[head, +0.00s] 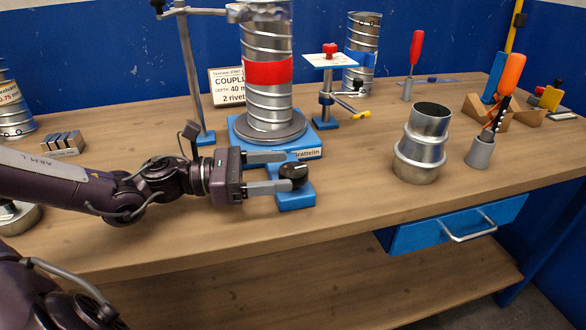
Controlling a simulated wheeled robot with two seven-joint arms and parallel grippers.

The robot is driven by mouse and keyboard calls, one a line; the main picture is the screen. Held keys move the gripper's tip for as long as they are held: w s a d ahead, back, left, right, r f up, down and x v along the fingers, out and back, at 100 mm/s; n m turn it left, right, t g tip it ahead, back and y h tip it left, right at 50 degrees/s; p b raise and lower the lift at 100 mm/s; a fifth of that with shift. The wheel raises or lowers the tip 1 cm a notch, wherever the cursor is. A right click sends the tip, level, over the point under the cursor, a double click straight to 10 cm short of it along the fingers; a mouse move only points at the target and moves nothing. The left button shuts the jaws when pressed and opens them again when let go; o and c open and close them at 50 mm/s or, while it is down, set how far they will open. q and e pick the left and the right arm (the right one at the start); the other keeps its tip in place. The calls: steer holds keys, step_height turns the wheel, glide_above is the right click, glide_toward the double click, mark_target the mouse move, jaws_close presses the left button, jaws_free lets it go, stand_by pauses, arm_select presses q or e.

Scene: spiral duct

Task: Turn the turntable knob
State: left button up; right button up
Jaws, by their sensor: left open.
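The turntable (236,126) is a blue base with a round grey plate, and a spiral metal duct (266,98) with a red band stands upright on it. The black turntable knob (293,171) sits on a blue block in front of the base. My left gripper (289,170) comes in from the left with its two grey fingers apart. One finger passes behind the knob and the other reaches its near left side. I cannot tell whether either finger touches the knob. My right gripper is not in view.
A metal coupling (422,145) stands on the bench right of the knob, beside a grey cup with tools (480,151). A clamp stand (190,70) rises behind my left gripper. The front right bench top is clear.

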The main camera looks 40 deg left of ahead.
mark_target(292, 169)
arm_select(q)
steer(key=shift+x, duration=1.8)
steer(key=shift+a, duration=0.1)
steer(key=c, duration=1)
